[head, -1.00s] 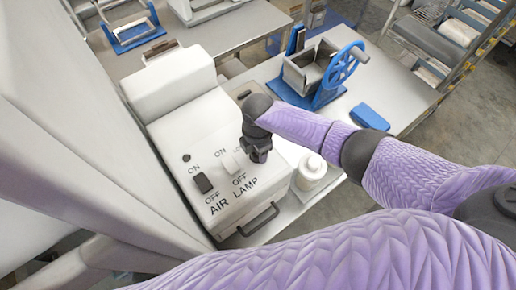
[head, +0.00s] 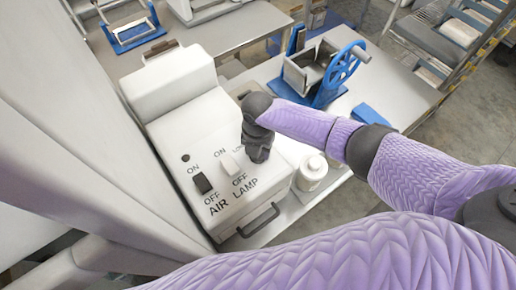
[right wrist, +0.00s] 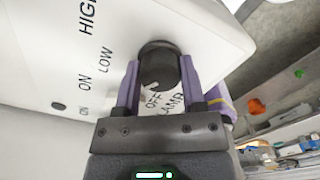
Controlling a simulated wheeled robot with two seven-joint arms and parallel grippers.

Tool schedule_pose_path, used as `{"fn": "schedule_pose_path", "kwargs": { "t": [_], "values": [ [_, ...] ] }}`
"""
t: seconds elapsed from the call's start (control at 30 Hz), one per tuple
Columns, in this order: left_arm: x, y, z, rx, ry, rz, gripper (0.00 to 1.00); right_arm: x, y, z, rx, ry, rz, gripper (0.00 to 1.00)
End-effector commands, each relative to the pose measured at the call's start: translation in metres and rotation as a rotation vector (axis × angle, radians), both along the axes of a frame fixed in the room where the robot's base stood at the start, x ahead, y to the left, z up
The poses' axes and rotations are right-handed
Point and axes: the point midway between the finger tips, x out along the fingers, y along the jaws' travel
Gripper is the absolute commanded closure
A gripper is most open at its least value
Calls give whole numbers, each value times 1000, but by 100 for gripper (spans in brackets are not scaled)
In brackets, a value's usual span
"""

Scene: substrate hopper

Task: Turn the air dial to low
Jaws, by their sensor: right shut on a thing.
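The air dial (right wrist: 158,66) is a round black knob on the white panel in the right wrist view. The words HIGH, LOW and OFF are printed around it, with OFF nearest the gripper. A pale notch shows on the knob's lower part, on the side of OFF. My right gripper (right wrist: 160,85) is shut on the dial, one purple finger on each side. In the head view my right gripper (head: 258,152) is over the white control box (head: 190,122) and hides the dial. My left gripper is not in view.
A black AIR switch (head: 202,183) and a white LAMP switch (head: 231,163) sit left of my gripper on the box. A white lidded jar (head: 312,173) stands close to its right. A blue-wheeled hopper (head: 318,75) stands behind on the table.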

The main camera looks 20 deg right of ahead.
Motion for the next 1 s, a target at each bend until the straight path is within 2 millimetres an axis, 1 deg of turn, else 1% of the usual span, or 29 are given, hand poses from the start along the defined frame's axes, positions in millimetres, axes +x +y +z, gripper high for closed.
{"fn": "schedule_pose_path", "kwargs": {
  "t": [0.53,0.57,0.6,0.67,0.7,0.73,1.0],
  "values": [
    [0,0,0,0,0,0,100,1,0,1,1,-3,22,100],
    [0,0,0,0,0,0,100,1,0,1,1,-3,22,44],
    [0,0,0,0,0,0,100,1,0,1,1,-3,22,35],
    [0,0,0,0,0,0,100,1,0,1,0,-3,22,23],
    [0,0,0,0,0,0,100,1,0,1,0,-3,21,14],
    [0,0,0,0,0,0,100,1,0,1,0,-3,21,13],
    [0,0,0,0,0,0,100,1,0,3,0,-1,21,13]
  ]
}}
